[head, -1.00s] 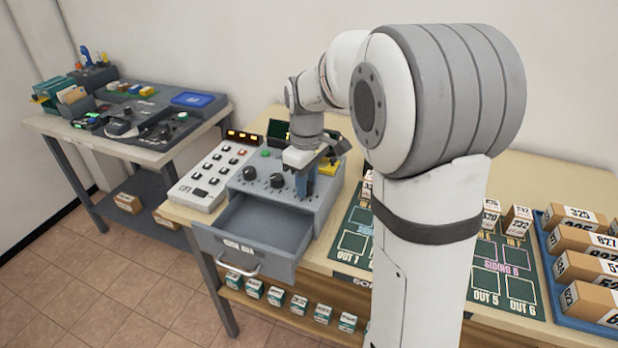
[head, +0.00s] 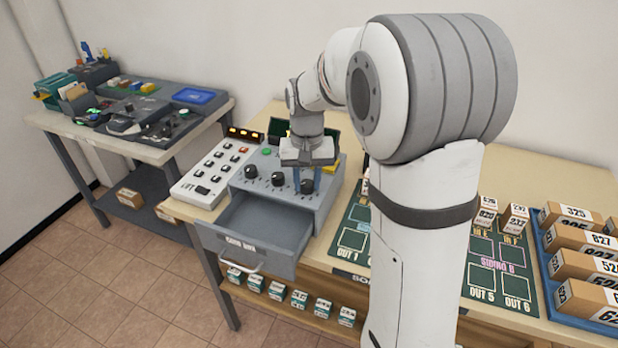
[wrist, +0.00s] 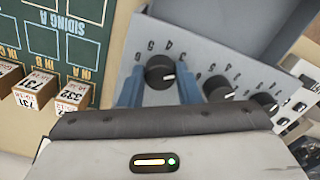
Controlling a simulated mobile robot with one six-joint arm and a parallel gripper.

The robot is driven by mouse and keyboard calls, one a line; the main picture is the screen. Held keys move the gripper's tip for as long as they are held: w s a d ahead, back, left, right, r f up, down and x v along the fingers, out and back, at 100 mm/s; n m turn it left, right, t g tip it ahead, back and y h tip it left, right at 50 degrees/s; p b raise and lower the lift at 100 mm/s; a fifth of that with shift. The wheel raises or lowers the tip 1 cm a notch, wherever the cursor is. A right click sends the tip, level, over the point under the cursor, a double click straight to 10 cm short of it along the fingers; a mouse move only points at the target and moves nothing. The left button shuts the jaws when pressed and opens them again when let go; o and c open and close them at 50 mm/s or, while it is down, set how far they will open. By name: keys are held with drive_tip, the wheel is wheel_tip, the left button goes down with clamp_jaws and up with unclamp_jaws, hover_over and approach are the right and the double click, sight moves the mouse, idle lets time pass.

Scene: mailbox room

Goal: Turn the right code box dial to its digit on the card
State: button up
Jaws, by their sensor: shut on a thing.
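The grey code box (head: 328,196) stands on the table with its drawer open. Three black dials are in a row on its top: the left dial (head: 250,172), the middle dial (head: 278,179) and the right dial (head: 307,186). My gripper (head: 306,181) points down over the right dial. In the wrist view, the blue fingers of my gripper (wrist: 158,92) are on either side of the right dial (wrist: 160,71), shut on it. A white mark shows on the dial, with printed digits around it. I cannot make out the card with its digit.
A white keypad (head: 212,172) stands left of the box. The green sorting mat (head: 352,238) with numbered boxes lies to the right. A blue tray (head: 562,285) holds several parcels.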

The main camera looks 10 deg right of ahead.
sight(307, 183)
drive_tip(key=m, duration=0.4)
drive_tip(key=shift+m, duration=0.4)
idle(0.4)
drive_tip(key=o, duration=1)
wheel_tip(307, 183, up, 8)
drive_tip(key=shift+f+p, duration=0.1)
drive_tip(key=shift+p, duration=0.25)
